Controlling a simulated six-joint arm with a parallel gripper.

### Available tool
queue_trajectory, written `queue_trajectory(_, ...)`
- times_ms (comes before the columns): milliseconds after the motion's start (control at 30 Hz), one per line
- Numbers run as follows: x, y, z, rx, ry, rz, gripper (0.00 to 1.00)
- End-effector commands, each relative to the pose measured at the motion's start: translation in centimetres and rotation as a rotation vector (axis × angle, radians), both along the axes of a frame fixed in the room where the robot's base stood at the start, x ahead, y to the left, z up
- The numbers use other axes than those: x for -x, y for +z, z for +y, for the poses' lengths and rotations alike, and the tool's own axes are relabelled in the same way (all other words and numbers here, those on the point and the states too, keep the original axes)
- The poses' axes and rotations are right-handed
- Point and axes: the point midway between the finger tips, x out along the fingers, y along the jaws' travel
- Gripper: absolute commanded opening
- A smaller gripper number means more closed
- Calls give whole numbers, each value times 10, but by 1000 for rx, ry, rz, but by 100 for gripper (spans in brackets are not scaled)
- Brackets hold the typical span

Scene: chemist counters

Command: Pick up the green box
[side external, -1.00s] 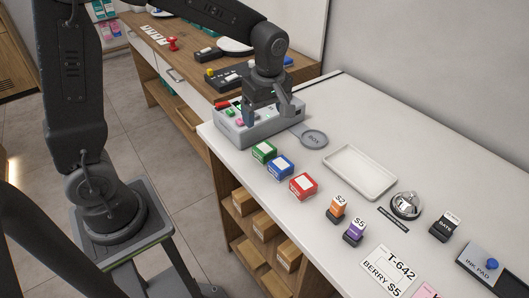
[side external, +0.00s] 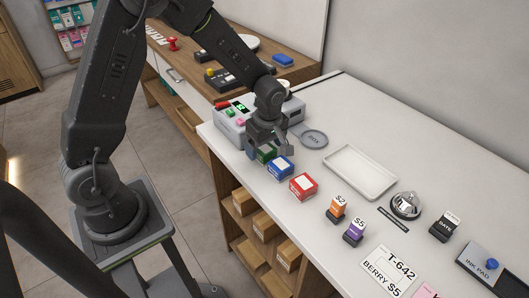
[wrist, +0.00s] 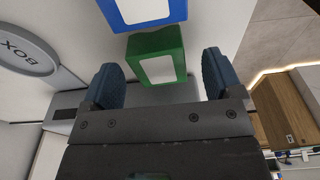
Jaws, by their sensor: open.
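The green box (wrist: 157,56) has a pale label and stands on the white counter. It shows between the two fingertips of my gripper (wrist: 161,76) in the wrist view. In the side view the green box (side external: 266,153) is partly hidden by my gripper (side external: 268,147), which is right over it. My gripper is open with a finger on either side of the box. I cannot tell if the fingers touch it.
The blue box (side external: 280,167) stands close beside the green one, with the red box (side external: 303,186) further along. A round grey BOX dish (side external: 314,139) and a white tray (side external: 360,172) lie behind. The grey device (side external: 235,122) is beside my gripper.

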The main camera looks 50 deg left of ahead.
Motion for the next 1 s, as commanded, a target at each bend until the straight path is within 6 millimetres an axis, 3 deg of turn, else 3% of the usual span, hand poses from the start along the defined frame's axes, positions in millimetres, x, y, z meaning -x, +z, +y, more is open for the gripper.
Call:
queue_trajectory(167,0,-20,3,1,0,0,85)
queue_trajectory(433,0,-22,3,1,0,-3,84)
queue_trajectory(1000,0,-21,3,1,0,-2,30)
